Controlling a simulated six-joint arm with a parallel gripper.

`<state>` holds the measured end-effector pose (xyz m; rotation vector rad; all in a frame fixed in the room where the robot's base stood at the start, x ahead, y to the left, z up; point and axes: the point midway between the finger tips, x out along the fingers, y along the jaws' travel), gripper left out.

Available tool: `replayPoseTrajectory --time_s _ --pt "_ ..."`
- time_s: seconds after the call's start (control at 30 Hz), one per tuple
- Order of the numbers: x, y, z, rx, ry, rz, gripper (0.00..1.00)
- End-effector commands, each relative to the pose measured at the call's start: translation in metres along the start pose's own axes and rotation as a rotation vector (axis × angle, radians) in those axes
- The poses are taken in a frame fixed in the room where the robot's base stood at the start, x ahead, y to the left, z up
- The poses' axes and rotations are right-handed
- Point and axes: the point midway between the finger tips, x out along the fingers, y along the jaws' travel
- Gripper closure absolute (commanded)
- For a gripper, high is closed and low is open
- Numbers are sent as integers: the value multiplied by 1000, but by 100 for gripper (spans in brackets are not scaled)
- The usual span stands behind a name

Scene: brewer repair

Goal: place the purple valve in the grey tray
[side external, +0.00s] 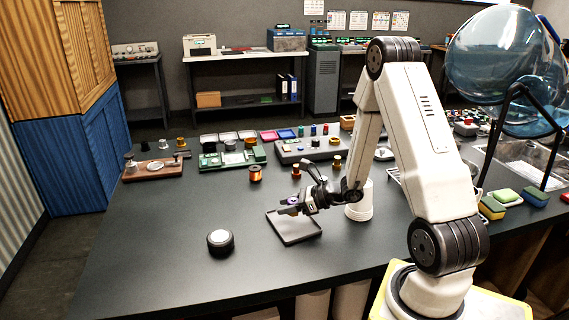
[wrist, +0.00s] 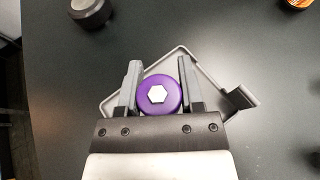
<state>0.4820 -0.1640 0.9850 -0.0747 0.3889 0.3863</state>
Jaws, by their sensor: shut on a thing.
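The purple valve (wrist: 158,94) is round with a pale hexagonal centre. It sits between the two fingers of my gripper (wrist: 158,92), which are shut on it. The grey tray (wrist: 112,103) lies under the valve in the wrist view, its rim partly hidden by the fingers and gripper body. In the side view my gripper (side external: 290,207) is over the back left part of the grey tray (side external: 300,232), and only a little purple shows at the fingertips. I cannot tell whether the valve touches the tray floor.
A round black-sided object with a white top (side external: 220,241) stands on the table left of the tray. A copper-coloured spool (side external: 255,174) stands behind the tray. A grey panel with coloured knobs (side external: 308,148) is farther back. The table's left front is clear.

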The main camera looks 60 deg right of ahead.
Motion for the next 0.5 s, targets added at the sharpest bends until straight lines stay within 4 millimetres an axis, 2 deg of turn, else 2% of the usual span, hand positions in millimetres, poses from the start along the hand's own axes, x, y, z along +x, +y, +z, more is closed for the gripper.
replayPoseTrajectory --time_s 0.3,0.5 --pt "10 0 -24 1 0 0 100" --pt "11 0 -27 -1 -1 0 100"
